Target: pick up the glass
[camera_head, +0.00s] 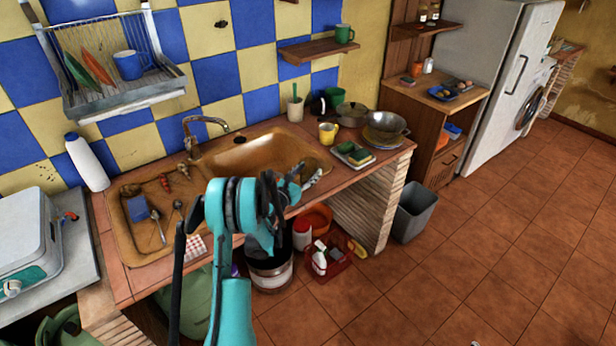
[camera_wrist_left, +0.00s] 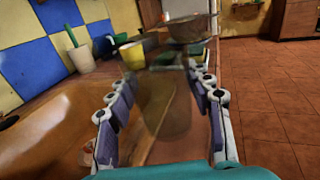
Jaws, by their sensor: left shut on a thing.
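My left gripper (camera_head: 306,177) is over the front edge of the sink counter, with its teal arm in front of it in the head view. In the left wrist view the two fingers of my left gripper (camera_wrist_left: 163,108) stand on either side of a see-through glass (camera_wrist_left: 168,110) and are shut on it. The glass looks upright, and the counter and sink show through it. In the head view I cannot make out the glass clearly. Whether its base is clear of the counter I cannot tell. My right gripper is not in view.
The brown sink (camera_head: 262,152) lies behind the gripper. A yellow mug (camera_head: 328,133), a tray with sponges (camera_head: 352,154) and a metal colander (camera_head: 385,124) stand at the counter's right end. A grey bin (camera_head: 415,212) is on the floor; the tiles to the right are clear.

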